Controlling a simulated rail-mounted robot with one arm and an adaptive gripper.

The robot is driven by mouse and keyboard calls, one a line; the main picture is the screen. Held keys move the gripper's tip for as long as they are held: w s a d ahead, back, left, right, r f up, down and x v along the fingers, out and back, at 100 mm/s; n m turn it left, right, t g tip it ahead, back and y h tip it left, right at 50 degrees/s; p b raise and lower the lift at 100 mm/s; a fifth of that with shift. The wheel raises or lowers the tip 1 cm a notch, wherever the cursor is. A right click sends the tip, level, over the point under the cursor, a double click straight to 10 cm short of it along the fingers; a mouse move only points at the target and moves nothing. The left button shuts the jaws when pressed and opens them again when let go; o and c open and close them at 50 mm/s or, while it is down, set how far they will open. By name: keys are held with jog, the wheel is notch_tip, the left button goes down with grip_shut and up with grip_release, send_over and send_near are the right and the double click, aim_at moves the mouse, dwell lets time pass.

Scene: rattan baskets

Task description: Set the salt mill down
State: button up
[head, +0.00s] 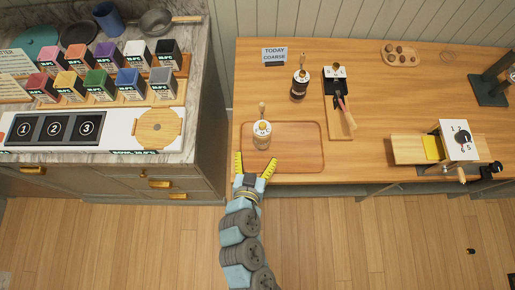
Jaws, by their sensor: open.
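A mill with clear or pale sides, a light top and a wooden knob, apparently the salt mill (262,139), stands upright on the left part of a wooden tray (304,157). My gripper (256,162) is at the tray's front left edge, just in front of this mill. Its two yellow fingers are spread apart with nothing between them. They look apart from the mill, though the exact gap is hard to tell. A darker mill (299,88) stands behind the tray. No label on either mill is readable.
A "TODAY COARSE" sign (274,56) stands at the back. A numbered crank device (459,141) is at right. The left counter holds several coloured boxes. The tray's right half is bare.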

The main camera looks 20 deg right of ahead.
jog(key=shift+s+a+r, duration=0.2)
jog(key=shift+s, duration=0.15)
